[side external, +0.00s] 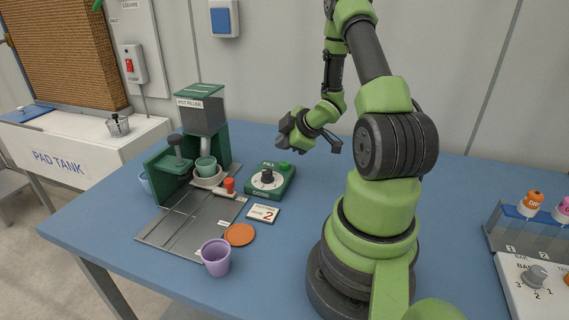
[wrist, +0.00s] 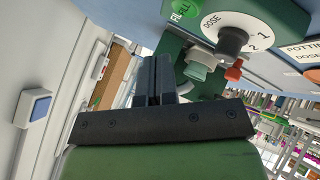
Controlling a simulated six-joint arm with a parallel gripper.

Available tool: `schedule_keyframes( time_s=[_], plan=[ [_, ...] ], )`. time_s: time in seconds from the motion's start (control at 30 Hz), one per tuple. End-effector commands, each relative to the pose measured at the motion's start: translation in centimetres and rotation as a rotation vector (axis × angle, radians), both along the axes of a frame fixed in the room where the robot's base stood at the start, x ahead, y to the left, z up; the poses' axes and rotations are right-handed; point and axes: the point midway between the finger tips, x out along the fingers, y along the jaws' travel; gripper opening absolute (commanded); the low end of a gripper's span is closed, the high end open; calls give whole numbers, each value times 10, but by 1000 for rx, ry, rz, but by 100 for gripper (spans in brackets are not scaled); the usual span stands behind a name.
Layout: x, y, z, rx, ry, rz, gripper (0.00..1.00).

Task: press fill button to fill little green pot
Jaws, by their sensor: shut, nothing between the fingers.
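The green control box (side external: 283,185) bears a green fill button (side external: 284,165) and a black dose dial (side external: 267,177). The button also shows at the top edge of the wrist view (wrist: 182,11), partly cut off. The little green pot (side external: 205,165) stands upright in a pale saucer under the spout of the pot filler (side external: 200,108). Its inside cannot be made out. My gripper (side external: 282,142) is shut and empty, above and behind the box, apart from the button. Its closed fingers (wrist: 154,75) show in the wrist view.
A red-orange knob (side external: 229,185) stands between pot and box. A card reading 2 (side external: 263,214), an orange disc (side external: 239,235) and a purple pot (side external: 216,257) lie nearer the front. A rack (side external: 530,236) stands far right. The blue table behind the box is clear.

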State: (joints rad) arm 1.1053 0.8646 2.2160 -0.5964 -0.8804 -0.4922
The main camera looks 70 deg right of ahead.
Motion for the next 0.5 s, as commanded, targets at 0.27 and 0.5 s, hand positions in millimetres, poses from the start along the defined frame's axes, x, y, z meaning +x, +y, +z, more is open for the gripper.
schedule_keyframes(
  time_s=[0.27,0.5],
  plan=[
    [0,0,-23,0,-1,1,0],
    [0,0,-26,-1,-2,1,0]
  ],
)
